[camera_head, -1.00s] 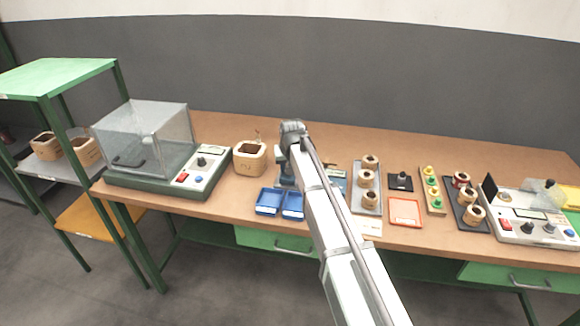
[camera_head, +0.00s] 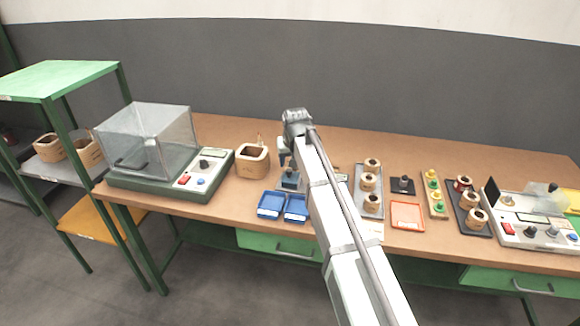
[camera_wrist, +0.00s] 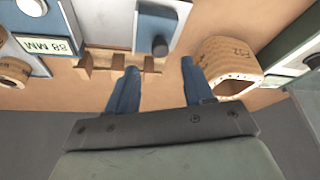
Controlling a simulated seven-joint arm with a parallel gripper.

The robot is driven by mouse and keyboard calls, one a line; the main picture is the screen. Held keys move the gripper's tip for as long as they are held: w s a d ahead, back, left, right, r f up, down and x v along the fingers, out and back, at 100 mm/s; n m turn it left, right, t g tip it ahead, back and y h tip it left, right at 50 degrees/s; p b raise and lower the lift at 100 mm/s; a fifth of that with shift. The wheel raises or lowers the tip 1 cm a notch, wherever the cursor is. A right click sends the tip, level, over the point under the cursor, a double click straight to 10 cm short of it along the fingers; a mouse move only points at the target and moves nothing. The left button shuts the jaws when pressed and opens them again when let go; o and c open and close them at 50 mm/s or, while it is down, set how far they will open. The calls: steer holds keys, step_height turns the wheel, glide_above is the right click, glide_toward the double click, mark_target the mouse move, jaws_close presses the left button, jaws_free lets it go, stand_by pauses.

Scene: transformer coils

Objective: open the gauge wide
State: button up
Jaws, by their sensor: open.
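My gripper (camera_wrist: 160,82) shows in the wrist view with its two dark blue fingers apart and nothing between them. Just beyond the fingertips is a notched wooden rack (camera_wrist: 118,66). Beyond the rack is a blue panel (camera_wrist: 157,28) with a dark round knob. At the upper left, a display reading like "88 MM" (camera_wrist: 47,45) sits on a blue plate, which may be the gauge; its jaws cannot be made out. In the head view, my arm covers much of this area. A small blue-grey device (camera_head: 290,180) shows just left of my arm.
A wooden cup (camera_head: 252,162) stands close by; it also shows right of the fingers in the wrist view (camera_wrist: 232,65). Blue trays (camera_head: 271,205) lie at the front edge. A clear-covered machine (camera_head: 150,140) stands left; coils on a tray (camera_head: 369,204) stand right of my arm.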

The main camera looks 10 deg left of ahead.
steer(key=v, duration=0.7)
steer(key=shift+s+r, duration=0.15)
steer(key=shift+r, duration=0.2)
